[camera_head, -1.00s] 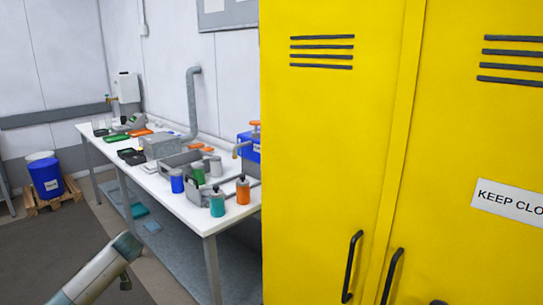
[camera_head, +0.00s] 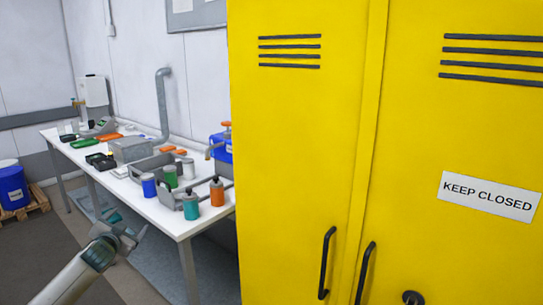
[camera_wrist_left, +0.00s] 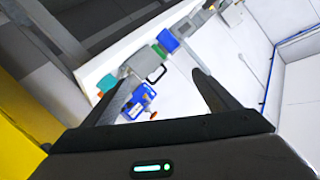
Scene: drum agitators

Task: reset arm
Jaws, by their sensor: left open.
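My left arm comes in from the lower left of the head view, and its gripper (camera_head: 125,236) is held in front of the white workbench (camera_head: 165,217), over the floor. In the left wrist view the two dark fingers of my left gripper (camera_wrist_left: 155,97) stand wide apart with nothing between them. The workbench and its items show tilted beyond the fingers. My right gripper is not in view.
A yellow cabinet (camera_head: 300,130) with black handles and a "KEEP CLOSED" sign (camera_head: 488,196) fills the right side. The bench holds several canisters, including a teal one (camera_head: 191,207) and an orange one (camera_head: 217,193). A blue drum (camera_head: 13,188) stands on a pallet at left.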

